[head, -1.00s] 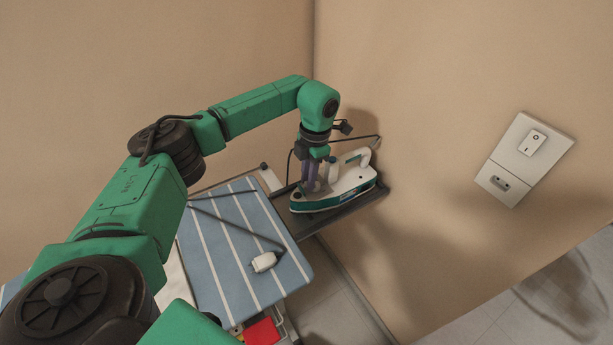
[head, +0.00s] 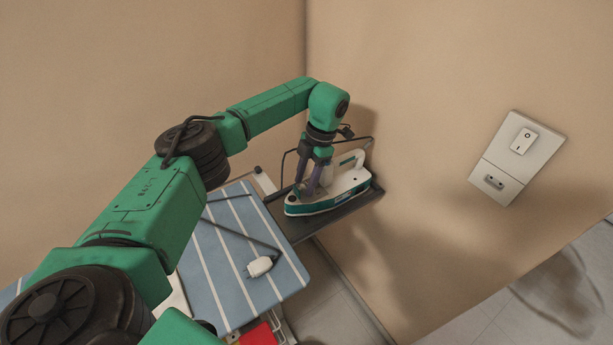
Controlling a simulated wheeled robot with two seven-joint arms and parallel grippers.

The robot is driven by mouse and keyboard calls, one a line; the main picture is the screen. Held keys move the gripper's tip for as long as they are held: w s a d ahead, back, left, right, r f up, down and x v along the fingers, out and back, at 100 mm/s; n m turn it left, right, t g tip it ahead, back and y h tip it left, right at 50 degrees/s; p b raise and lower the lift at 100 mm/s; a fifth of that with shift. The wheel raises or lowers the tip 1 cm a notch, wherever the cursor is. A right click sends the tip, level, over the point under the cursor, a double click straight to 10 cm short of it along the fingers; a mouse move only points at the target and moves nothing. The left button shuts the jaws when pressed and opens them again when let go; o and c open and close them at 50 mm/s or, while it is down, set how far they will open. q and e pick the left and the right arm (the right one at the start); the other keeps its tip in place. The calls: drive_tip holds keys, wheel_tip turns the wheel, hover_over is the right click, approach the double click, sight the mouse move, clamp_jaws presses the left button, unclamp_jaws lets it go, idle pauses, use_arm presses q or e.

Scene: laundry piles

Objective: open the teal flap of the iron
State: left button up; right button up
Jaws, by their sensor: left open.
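The iron (head: 345,187), white with a teal lower band, rests on a dark tray (head: 325,219) at the end of the ironing board. Its handle is on the right and its nose points left. My left gripper (head: 305,190) reaches down from above at the front part of the iron. Its fingers are apart. The fingers cover part of the iron's top, and I cannot make out the teal flap or tell whether the fingers touch it. My right gripper is not in the picture.
The blue striped ironing board (head: 215,262) carries a cord with a white plug (head: 260,266). A wall plate (head: 517,158) with a switch and socket is on the right wall. The walls stand close behind the iron. A red item (head: 257,335) lies below the board.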

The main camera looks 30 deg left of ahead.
use_arm(q)
drive_tip(key=v, duration=1.4)
drive_tip(key=shift+r, duration=0.3)
